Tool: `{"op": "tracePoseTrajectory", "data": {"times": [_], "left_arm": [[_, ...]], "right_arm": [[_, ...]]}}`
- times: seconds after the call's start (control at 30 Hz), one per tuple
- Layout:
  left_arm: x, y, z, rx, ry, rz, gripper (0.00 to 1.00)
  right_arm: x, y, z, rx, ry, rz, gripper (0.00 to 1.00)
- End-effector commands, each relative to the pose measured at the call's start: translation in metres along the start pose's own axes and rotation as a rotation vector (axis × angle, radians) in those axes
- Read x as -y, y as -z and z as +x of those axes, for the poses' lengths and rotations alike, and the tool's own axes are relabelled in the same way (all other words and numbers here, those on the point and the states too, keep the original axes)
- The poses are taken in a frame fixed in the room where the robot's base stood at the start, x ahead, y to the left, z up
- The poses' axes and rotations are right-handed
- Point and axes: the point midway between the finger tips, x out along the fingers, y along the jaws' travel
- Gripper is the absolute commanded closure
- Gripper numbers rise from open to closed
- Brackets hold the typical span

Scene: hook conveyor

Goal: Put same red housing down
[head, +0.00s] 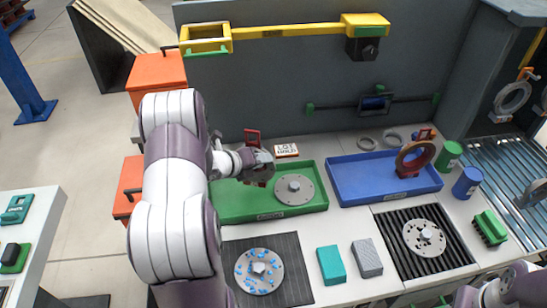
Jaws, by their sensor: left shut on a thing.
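My left gripper (262,166) is over the back left part of the green tray (235,208). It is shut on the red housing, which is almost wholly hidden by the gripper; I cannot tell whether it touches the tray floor. A grey disc with a central hub (294,189) lies in the tray just right of the gripper. Another red housing with a brownish ring (414,158) stands at the right of the blue tray (350,185). My right arm shows only at the bottom right; its gripper is out of view.
A white label card (286,150) and a small red frame (252,136) stand behind the green tray. In front are a dark mat (297,281), a teal block (331,264), a grey block (367,258) and a black grate (452,262). Green (448,155) and blue (467,182) cans stand right.

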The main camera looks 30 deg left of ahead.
Motion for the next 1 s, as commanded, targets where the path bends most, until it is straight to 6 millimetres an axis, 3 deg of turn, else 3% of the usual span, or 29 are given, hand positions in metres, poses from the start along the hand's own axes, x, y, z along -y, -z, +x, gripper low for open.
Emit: {"op": "tracePoseTrajectory", "data": {"times": [0.13, 0.3, 0.63, 0.87, 0.9, 0.97, 1.0], "left_arm": [[-0.035, -0.002, -0.015, 0.006, 0.001, -0.001, 1.00], [-0.059, 0.000, -0.022, 0.006, 0.003, 0.003, 1.00], [-0.089, 0.019, -0.002, 0.004, 0.004, 0.004, 1.00], [-0.091, 0.021, 0.000, 0.005, 0.004, 0.005, 1.00], [-0.092, 0.024, 0.000, 0.000, 0.001, 0.000, 0.66], [-0.092, 0.024, 0.000, 0.000, 0.001, 0.000, 0.50], [-0.092, 0.024, 0.000, 0.000, 0.001, 0.000, 0.50]], "right_arm": [[0.000, 0.002, -0.014, 0.000, 0.000, 0.000, 0.55], [0.000, 0.002, -0.018, 0.000, 0.000, 0.000, 0.55], [0.000, 0.004, -0.029, 0.000, 0.000, 0.000, 0.55], [0.000, 0.003, -0.028, 0.000, 0.000, 0.000, 0.55], [0.000, 0.003, -0.028, 0.000, 0.000, 0.000, 0.55], [0.000, 0.003, -0.028, 0.000, 0.000, 0.000, 0.55], [0.000, 0.003, -0.028, 0.000, 0.000, 0.000, 0.55]]}}
